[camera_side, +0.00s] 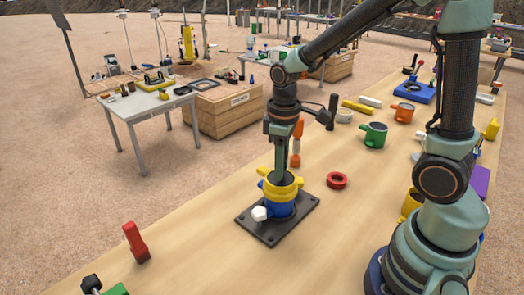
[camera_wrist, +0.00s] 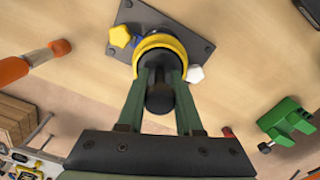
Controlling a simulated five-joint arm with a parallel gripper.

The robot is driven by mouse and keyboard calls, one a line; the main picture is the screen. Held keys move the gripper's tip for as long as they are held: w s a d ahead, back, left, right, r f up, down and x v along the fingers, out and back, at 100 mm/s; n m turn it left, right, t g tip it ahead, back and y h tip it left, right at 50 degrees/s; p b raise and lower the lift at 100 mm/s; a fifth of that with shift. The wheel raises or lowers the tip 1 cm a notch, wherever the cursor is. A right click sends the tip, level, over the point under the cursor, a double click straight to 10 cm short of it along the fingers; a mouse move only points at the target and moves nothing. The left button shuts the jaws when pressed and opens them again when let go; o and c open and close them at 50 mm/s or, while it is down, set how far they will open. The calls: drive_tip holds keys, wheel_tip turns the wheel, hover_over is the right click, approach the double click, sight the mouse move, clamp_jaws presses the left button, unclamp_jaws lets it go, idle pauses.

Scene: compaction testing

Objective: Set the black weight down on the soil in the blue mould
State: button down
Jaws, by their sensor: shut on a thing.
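The blue mould (camera_side: 281,209) stands on a dark square base plate (camera_side: 247,221), with a yellow collar (camera_side: 284,190) on top. In the wrist view the collar (camera_wrist: 142,49) is a yellow ring around a dark opening. My gripper (camera_side: 281,177) points down over the mould, its fingertips at the collar's mouth. In the wrist view its green fingers are shut on the black weight (camera_wrist: 160,98), whose knob-like top faces the camera. The weight's lower end is inside the collar's outline. The soil is hidden, so I cannot tell whether the weight touches it.
A white knob (camera_side: 260,213) and yellow lugs stick out around the mould. A red ring (camera_side: 337,181) lies to its right, and an orange-and-white tool (camera_side: 297,143) stands behind it. A green mug (camera_side: 374,135) is farther back. A red-handled thing (camera_side: 135,243) is front left, with bare table between.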

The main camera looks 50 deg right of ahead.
drive_tip(key=c, duration=0.6)
unclamp_jaws()
wheel_tip(320, 180, up, 12)
drive_tip(key=shift+r, duration=0.1)
drive_tip(key=shift+s+r+t, duration=0.3)
drive_tip(key=shift+s, duration=0.15)
drive_tip(key=shift+s+f+m+t, duration=0.2)
drive_tip(key=shift+s+m+t, duration=2.05)
drive_tip(key=shift+t, duration=0.25)
